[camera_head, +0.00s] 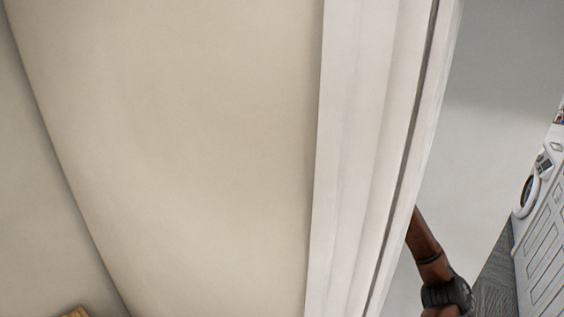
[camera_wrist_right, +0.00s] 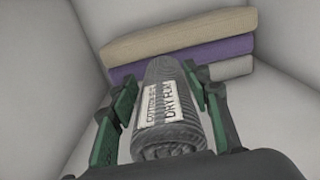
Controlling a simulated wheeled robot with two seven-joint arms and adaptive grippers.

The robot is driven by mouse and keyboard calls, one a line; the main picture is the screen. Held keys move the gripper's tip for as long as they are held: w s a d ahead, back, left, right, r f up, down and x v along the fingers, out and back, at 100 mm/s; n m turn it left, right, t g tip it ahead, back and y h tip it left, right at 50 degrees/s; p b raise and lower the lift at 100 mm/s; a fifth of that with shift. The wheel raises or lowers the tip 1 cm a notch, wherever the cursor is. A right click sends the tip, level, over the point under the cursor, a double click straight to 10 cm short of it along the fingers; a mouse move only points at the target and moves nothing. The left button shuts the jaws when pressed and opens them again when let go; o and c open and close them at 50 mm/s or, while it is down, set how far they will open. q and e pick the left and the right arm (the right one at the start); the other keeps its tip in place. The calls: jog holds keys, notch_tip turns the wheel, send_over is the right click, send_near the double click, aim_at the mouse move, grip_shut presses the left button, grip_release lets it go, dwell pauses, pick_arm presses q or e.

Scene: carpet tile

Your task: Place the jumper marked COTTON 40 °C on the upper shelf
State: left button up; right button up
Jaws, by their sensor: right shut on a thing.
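In the right wrist view a rolled grey ribbed jumper (camera_wrist_right: 182,120) points away from me, with a white label (camera_wrist_right: 160,103) on it. One line reads DRY FLAT; the other seems to begin with COTTON, and its number is too small to read surely. My right gripper (camera_wrist_right: 164,95) is shut on this jumper, with green-sided fingers on either side of it. The far end of the roll is in front of a folded stack; I cannot tell whether they touch. My left gripper is in neither view.
A white-walled compartment surrounds the right gripper, with folded beige (camera_wrist_right: 180,33) and purple (camera_wrist_right: 190,55) cloths stacked at its back. In the head view a pale upright frame (camera_head: 345,150) hides much of the scene. A white washing machine (camera_head: 545,165) stands far right.

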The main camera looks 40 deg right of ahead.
jog(key=f, duration=0.2)
jog(key=f+p, duration=0.1)
jog(key=shift+w+a+f, duration=0.1)
jog(key=shift+w+a, duration=0.15)
jog(key=shift+d+f, duration=0.1)
jog(key=shift+f, duration=0.1)
jog(key=o, duration=1.1)
jog(key=shift+f, duration=0.2)
jog(key=o, duration=0.5)
jog(key=shift+r, duration=0.1)
jog(key=shift+r, duration=0.15)
jog(key=shift+b+v, duration=2.9)
jog(key=shift+v, duration=3.15)
